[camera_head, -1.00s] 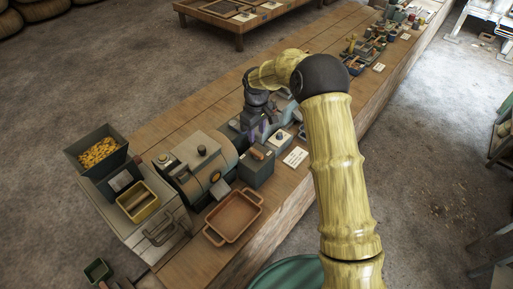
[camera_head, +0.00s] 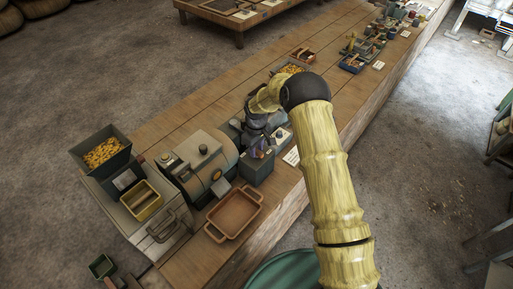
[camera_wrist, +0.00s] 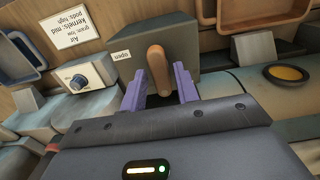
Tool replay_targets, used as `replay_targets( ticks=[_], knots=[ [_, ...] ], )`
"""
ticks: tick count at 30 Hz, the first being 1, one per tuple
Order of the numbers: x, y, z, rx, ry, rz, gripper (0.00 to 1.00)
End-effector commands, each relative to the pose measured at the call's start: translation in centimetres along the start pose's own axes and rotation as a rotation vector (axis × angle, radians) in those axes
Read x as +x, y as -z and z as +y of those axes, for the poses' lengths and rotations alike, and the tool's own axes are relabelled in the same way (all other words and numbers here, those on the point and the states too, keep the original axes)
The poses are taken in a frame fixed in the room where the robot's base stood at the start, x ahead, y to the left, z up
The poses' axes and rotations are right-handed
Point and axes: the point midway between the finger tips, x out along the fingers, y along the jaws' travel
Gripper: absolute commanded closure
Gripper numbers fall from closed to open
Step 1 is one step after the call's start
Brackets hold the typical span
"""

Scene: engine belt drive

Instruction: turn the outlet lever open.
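The outlet lever (camera_wrist: 158,68) is a brown rounded handle on a dark grey box (camera_wrist: 180,38). A small "open" label (camera_wrist: 122,56) is on the box, left of the lever in the wrist view. My gripper (camera_wrist: 160,82) is open, with its two purple fingers on either side of the lever. A gap shows between the lever and the right finger; I cannot tell whether the left one touches. In the head view the box (camera_head: 256,172) stands beside the grey drum machine, and my gripper (camera_head: 260,148) is right over it, largely hiding the lever.
A grey machine with a drum (camera_head: 204,165) stands left of the box. A brown tray (camera_head: 234,214) sits in front. A hopper of yellow pieces (camera_head: 102,152) is at the far left. A knob unit (camera_wrist: 84,76) and a label card (camera_wrist: 70,30) are close by in the wrist view.

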Motion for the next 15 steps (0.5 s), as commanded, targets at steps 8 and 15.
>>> replay_targets(
  ticks=[8,15],
  knots=[
    [-0.04,0.0,0.02,0.001,0.0,0.0,1.0],
    [0.01,0.04,0.04,0.025,-0.001,0.001,1.0]
  ],
)
